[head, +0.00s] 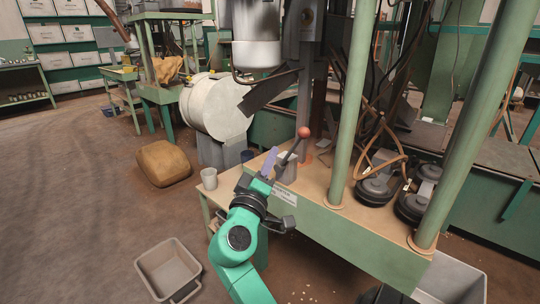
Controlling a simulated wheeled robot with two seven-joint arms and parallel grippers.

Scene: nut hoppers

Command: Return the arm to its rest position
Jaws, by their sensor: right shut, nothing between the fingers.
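My right arm (240,237), green with dark joints, reaches up from the bottom edge of the head view. My right gripper (270,163) is shut and empty at the left end of the machine's wooden-topped bench. It is close to a dark lever (293,148) with a red ball knob (304,132). I cannot tell whether the gripper touches the lever. A small pale container (287,172) stands just right of the gripper, partly hidden. My left gripper is not in view.
The green-framed machine bench (345,228) and its post (352,100) stand right of my arm. A pale cup (209,178) sits on a low shelf to the left. A grey bin (143,268) and a brown sack (163,163) lie on the floor. Open floor extends left.

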